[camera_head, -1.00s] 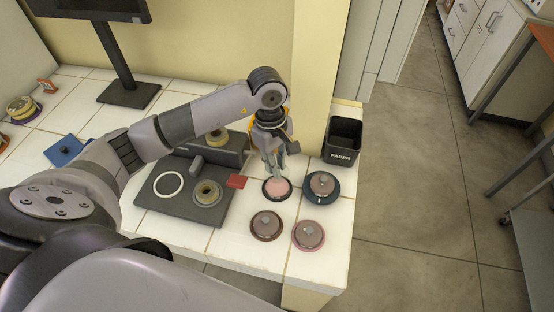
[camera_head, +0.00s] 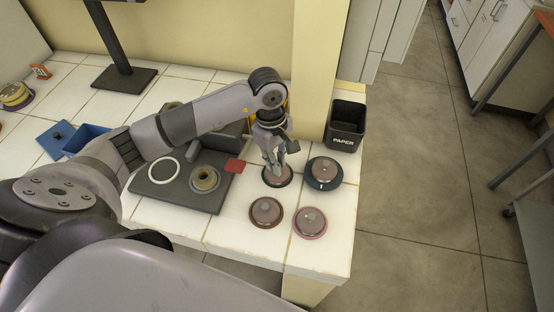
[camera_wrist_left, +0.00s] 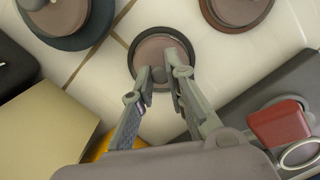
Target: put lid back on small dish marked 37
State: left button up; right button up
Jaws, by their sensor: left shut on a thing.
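My left gripper (camera_head: 275,160) points down at a small round dish (camera_head: 288,181) with a dark rim near the back of the tiled counter. In the left wrist view the gripper (camera_wrist_left: 163,75) is shut on the knob of a brownish lid (camera_wrist_left: 160,45). The lid lies within the dark ring of the dish (camera_wrist_left: 138,50); whether it is fully seated I cannot tell. No number is readable on any dish. My right gripper is not in view.
Three lidded dishes stand close by: one on a dark blue base (camera_head: 324,172), one brown (camera_head: 266,212), one pinkish (camera_head: 309,222). A black paper bin (camera_head: 345,125) stands behind. A grey device (camera_head: 180,195) with a white ring and a red block (camera_head: 235,165) are left.

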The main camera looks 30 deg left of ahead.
pick_arm(q)
jog(key=shift+b, duration=0.65)
dwell(1.1)
jog(key=shift+f+b, duration=0.2)
jog(key=shift+b, duration=0.6)
dwell(1.0)
jog(key=o, duration=0.8)
jog(key=shift+o, duration=0.7)
jog(key=o, duration=0.4)
jog(key=shift+r, duration=0.1)
